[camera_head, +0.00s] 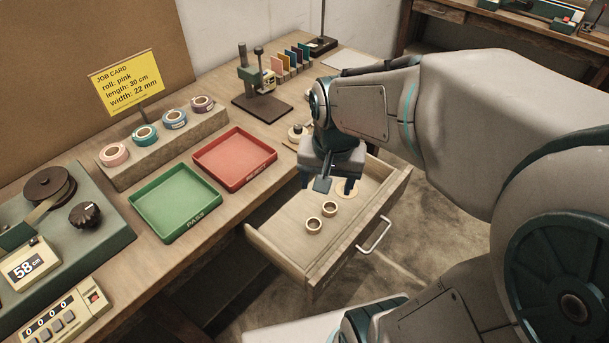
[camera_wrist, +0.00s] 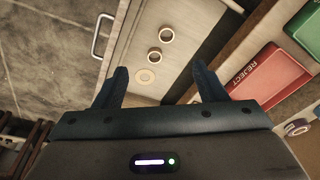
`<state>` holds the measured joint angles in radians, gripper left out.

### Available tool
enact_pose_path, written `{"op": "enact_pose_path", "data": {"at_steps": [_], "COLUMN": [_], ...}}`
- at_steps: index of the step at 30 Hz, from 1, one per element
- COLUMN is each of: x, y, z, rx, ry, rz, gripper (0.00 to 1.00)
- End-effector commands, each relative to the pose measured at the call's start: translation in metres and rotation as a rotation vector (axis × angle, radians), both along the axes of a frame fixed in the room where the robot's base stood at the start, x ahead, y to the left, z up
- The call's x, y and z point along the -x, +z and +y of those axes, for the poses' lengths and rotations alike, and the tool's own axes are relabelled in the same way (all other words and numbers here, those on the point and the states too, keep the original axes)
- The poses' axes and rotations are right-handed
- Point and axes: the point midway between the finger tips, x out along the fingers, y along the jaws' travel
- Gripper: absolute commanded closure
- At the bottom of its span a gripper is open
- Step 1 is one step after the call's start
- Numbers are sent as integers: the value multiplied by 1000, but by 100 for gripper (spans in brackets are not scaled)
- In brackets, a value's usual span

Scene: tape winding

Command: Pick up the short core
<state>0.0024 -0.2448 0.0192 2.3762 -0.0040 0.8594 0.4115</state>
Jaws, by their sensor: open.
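An open wooden drawer (camera_head: 285,245) holds three ring-shaped cores. Two are thicker tan rings, one nearer the drawer's front left (camera_head: 313,226) and one beside it (camera_head: 329,209). They show in the wrist view as the lower ring (camera_wrist: 154,55) and upper ring (camera_wrist: 166,35). The third is a pale, flat, low ring (camera_head: 341,189), partly hidden by my gripper in the head view; it shows whole in the wrist view (camera_wrist: 145,76) and looks the shortest. My gripper (camera_head: 335,184) is open and empty above the drawer; in the wrist view its fingers (camera_wrist: 161,70) stand wide apart, with the flat ring between them in the picture.
The drawer has raised walls and a metal handle (camera_head: 374,235). On the bench lie a green PASS tray (camera_head: 175,208), a red REJECT tray (camera_head: 235,158), a rack of tape rolls (camera_head: 150,150) and a small press (camera_head: 262,100). The drawer floor around the rings is clear.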

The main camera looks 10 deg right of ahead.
Motion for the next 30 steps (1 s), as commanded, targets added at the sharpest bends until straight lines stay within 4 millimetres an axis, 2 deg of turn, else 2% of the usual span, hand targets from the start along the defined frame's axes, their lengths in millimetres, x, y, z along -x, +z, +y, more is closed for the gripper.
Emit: {"op": "enact_pose_path", "data": {"at_steps": [1, 3, 9, 12, 19, 27, 30], "x": [-13, -30, -66, -76, -82, -82, -82], "y": [-26, -48, -100, -115, -140, -193, -205], "z": [-1, -2, -3, -3, -3, -3, -3], "rx": [-10, -23, -44, -48, -49, -49, -50], "ry": [-74, -189, -449, -531, -594, -595, -595], "rz": [28, 56, 117, 133, 149, 149, 148], "gripper": [35, 35, 35, 35, 35, 35, 35]}}
